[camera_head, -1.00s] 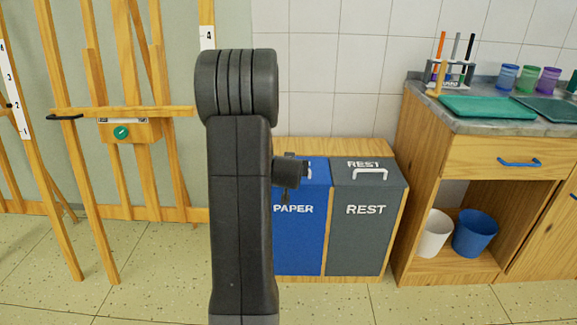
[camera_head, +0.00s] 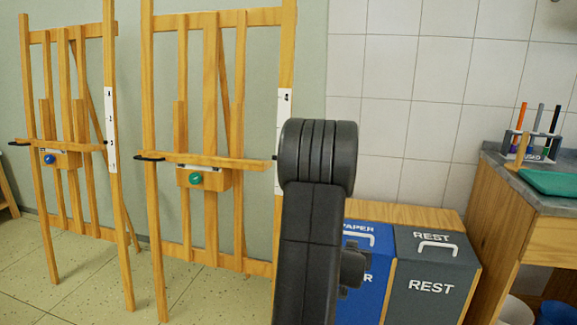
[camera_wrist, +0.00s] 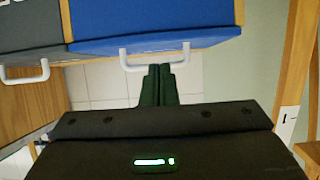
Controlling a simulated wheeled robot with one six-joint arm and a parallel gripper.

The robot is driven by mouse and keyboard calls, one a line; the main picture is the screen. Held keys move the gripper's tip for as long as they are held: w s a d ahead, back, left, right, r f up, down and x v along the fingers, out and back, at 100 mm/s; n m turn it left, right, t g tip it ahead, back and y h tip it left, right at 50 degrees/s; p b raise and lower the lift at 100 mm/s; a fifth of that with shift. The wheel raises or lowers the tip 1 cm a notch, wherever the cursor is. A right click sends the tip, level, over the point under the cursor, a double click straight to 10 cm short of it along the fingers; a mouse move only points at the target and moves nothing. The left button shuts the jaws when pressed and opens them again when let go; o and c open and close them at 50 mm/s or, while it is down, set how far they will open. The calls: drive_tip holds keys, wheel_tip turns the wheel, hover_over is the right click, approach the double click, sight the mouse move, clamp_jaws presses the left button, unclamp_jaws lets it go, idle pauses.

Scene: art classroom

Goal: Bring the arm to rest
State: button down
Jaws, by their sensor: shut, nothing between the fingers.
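My arm stands upright in the middle of the head view. My gripper (camera_head: 352,268) shows there only as a dark part at the arm's right side, in front of the blue paper bin (camera_head: 369,240); the arm hides the rest. In the wrist view the two dark fingers of my gripper (camera_wrist: 158,72) are together, with nothing between them. Their tips appear just by the white handle (camera_wrist: 154,57) of the blue bin; I cannot tell the distance.
A grey REST bin (camera_head: 430,287) stands right of the paper bin. Wooden easels stand at the left, one with a green knob (camera_head: 195,180), one with a blue knob (camera_head: 50,159). A counter (camera_head: 520,178) with a marker rack (camera_head: 533,140) is at the right.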

wheel_tip(320, 180, up, 5)
hover_over(353, 233)
drive_tip(key=s, duration=0.3)
drive_tip(key=shift+w+a+f, duration=0.2)
drive_tip(key=shift+w+a, duration=0.05)
drive_tip(key=shift+a, duration=0.15)
wheel_tip(353, 233, down, 3)
drive_tip(key=shift+f+b, duration=0.1)
drive_tip(key=shift+b, duration=0.6)
drive_tip(key=shift+f, duration=0.55)
drive_tip(key=shift+g, duration=0.3)
